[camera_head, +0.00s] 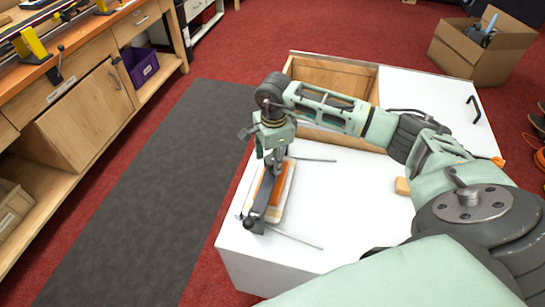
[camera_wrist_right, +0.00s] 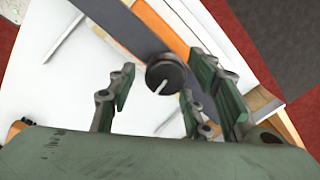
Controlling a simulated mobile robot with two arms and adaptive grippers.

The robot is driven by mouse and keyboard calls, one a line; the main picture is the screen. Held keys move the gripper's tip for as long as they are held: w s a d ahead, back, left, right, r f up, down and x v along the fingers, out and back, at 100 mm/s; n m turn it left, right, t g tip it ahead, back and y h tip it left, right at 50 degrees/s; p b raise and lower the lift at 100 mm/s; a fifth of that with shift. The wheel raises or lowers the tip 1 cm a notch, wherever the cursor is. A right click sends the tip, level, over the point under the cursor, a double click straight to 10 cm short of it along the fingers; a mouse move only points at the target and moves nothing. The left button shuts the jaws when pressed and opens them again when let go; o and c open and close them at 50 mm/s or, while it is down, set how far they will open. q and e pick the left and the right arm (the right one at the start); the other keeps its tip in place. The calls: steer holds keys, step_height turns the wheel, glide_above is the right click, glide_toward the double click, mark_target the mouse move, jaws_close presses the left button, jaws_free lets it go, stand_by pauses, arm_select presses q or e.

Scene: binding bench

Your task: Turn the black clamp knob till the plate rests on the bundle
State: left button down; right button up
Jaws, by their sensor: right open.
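A dark clamp bar (camera_head: 266,192) lies across an orange and white bundle (camera_head: 283,196) on the white bench top. A dark round fitting (camera_head: 252,223) is at the bar's near end. My right gripper (camera_head: 275,158) points down over the bar's far end and hides that end in the head view. In the right wrist view, the black knob (camera_wrist_right: 165,74) with a pale line on its top sits between the open fingers of my right gripper (camera_wrist_right: 160,92), nearer the right-hand finger. I see no grip on it. Whether the plate touches the bundle cannot be told. My left gripper is not in view.
Thin metal rods (camera_head: 297,237) stick out beside the clamp on the white bench top (camera_head: 345,200). A small tan block (camera_head: 402,186) lies to the right. An open wooden compartment (camera_head: 335,78) is behind my right arm. A wooden workbench (camera_head: 85,110) stands at the left.

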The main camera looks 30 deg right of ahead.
steer(key=c, duration=1.1)
steer(key=shift+o, duration=0.2)
steer(key=shift+f+m+b, duration=0.1)
steer(key=shift+m+b, duration=0.25)
steer(key=shift+m, duration=0.15)
steer(key=o, duration=1.1)
steer(key=shift+s, duration=0.1)
steer(key=shift+c, duration=0.2)
